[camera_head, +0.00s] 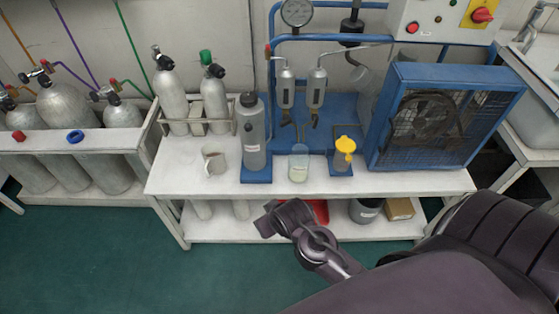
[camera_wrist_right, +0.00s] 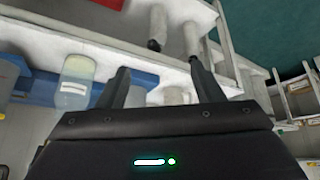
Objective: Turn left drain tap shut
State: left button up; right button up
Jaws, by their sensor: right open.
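Two silver filter cylinders hang from the blue pipe frame in the head view. The left drain tap (camera_head: 286,117) is the small dark fitting under the left cylinder (camera_head: 286,88); its handle is too small for me to read its position. A similar tap (camera_head: 314,118) is under the right cylinder (camera_head: 316,88). My right gripper (camera_head: 268,220) is in front of and below the bench's front edge, apart from both taps. In the wrist view its two fingers (camera_wrist_right: 160,82) are spread with nothing held between them. My left gripper is not in view.
A jar of pale liquid (camera_head: 298,163) stands below the taps and also shows in the wrist view (camera_wrist_right: 77,80). A grey bottle (camera_head: 253,135), a mug (camera_head: 214,161) and a yellow-topped container (camera_head: 344,152) stand nearby. A caged blue fan unit (camera_head: 391,92) is at right.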

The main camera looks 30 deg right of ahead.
jog(key=w+d+t+h+b, duration=0.2)
jog(key=w+d+t+b, duration=0.25)
jog(key=w, duration=0.45)
jog(key=m+t+h+b, duration=0.1)
jog(key=t+h+b, duration=0.35)
jog(key=h, duration=0.25)
send_near(286, 125)
jog(key=w, duration=0.2)
jog(key=x, duration=0.4)
jog(key=d+x, duration=0.1)
jog(key=x, duration=0.2)
jog(key=shift+s+r, duration=0.1)
jog(key=shift+s, duration=0.15)
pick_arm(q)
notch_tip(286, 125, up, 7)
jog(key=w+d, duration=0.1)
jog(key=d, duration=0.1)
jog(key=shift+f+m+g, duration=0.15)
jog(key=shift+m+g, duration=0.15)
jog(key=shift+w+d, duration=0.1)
pick_arm(e)
jog(key=shift+a, duration=0.1)
jog(key=shift+c, duration=0.4)
jog(key=c, duration=0.9)
